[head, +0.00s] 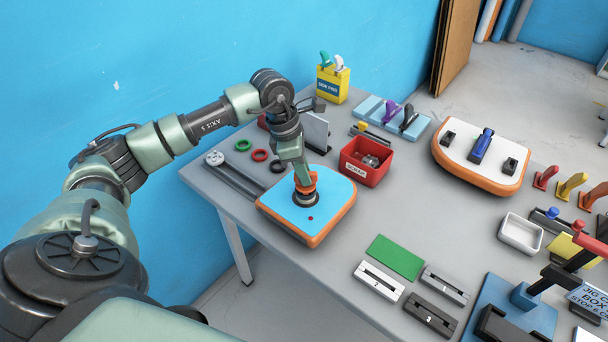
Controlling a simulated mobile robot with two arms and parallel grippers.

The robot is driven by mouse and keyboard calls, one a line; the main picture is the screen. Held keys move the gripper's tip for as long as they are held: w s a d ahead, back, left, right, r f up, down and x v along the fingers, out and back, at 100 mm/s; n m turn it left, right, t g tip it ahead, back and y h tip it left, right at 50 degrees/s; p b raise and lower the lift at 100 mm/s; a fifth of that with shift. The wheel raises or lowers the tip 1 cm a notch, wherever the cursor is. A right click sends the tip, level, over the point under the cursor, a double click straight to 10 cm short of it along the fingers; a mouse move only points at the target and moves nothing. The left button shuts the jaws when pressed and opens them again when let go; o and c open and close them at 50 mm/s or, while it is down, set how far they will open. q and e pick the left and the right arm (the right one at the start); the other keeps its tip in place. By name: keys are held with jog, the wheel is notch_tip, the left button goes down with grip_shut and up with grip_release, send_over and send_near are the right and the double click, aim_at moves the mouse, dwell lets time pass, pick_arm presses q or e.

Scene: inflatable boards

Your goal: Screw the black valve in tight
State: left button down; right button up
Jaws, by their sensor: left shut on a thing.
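The board (335,207) has a blue top and a white and orange side and lies flat on the grey table, left of centre. The black valve (306,200) shows as a dark ring in the board's top. My left gripper (305,183) points down right over it, shut on an orange piece (304,190) that sits against the valve. The fingers and the orange piece hide most of the valve, so I cannot tell how deep it sits. My right gripper is not in view.
A red bin (365,168) of small parts stands right behind the board. Coloured rings (260,155) and a grey bar tool (235,178) lie to its left. A second, white board (482,160) lies farther right. A green mat (394,257) and slotted blocks (379,281) lie in front.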

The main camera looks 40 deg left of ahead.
pick_arm(q)
jog(key=shift+m, duration=0.3)
jog(key=shift+m+g+h+b, duration=0.3)
jog(key=shift+m+b, duration=0.45)
jog(key=shift+m, duration=0.75)
jog(key=shift+w+m+g+b, duration=0.1)
jog(key=shift+m+g+b, duration=0.25)
jog(key=shift+m, duration=0.25)
jog(key=shift+m+b, duration=0.35)
jog(key=shift+m, duration=0.45)
jog(key=shift+m+g, duration=0.25)
jog(key=shift+m, duration=0.15)
